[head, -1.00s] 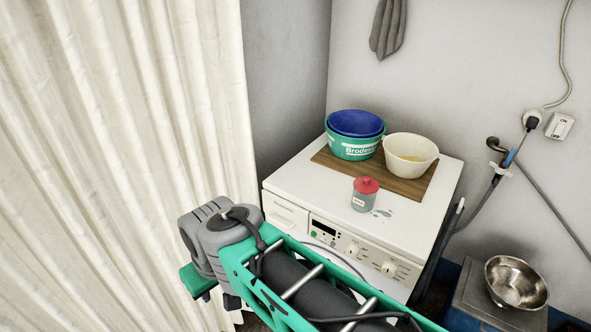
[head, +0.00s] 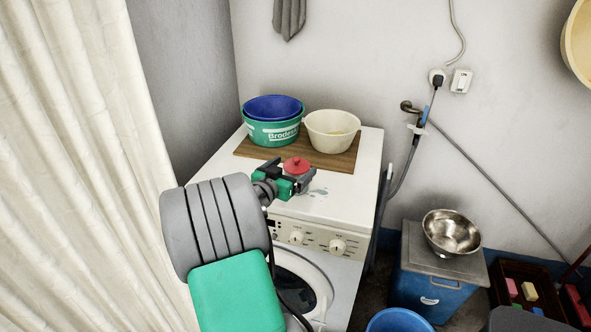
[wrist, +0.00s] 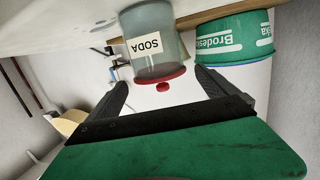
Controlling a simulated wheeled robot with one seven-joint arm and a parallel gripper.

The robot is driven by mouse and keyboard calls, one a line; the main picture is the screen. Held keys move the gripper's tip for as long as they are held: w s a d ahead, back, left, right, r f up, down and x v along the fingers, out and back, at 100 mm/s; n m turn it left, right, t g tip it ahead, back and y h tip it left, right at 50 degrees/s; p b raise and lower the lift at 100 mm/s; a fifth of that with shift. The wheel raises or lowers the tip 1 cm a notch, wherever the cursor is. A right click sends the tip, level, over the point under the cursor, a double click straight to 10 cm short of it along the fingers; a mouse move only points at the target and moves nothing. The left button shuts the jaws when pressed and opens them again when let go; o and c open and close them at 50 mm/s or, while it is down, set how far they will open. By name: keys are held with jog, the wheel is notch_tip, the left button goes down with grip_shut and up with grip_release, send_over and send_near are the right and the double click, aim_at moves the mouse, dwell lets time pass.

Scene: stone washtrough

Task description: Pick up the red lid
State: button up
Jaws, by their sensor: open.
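The red lid (head: 297,165) sits on a grey canister on top of the white washing machine (head: 352,190). In the wrist view, which is upside down, the red lid (wrist: 160,77) with its small knob caps the canister (wrist: 155,40) labelled SODA. My gripper (head: 287,175) is open, close in front of the lid. In the wrist view, my gripper's (wrist: 164,84) two dark fingers show on either side of the lid, apart from it, with nothing held. The canister's body is mostly hidden by my gripper in the head view.
Behind the lid, a brown board (head: 330,160) holds a green tub (head: 270,132) with a blue basin (head: 272,106) and a cream bowl (head: 333,130). A curtain (head: 85,170) hangs at the left. A steel bowl (head: 452,232) stands at the right.

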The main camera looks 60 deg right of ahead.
aim_at(301, 159)
jog(key=d+p, duration=0.1)
jog(key=d, duration=0.5)
jog(key=shift+s+f, duration=0.1)
jog(key=shift+f, duration=0.05)
jog(key=c, duration=1.4)
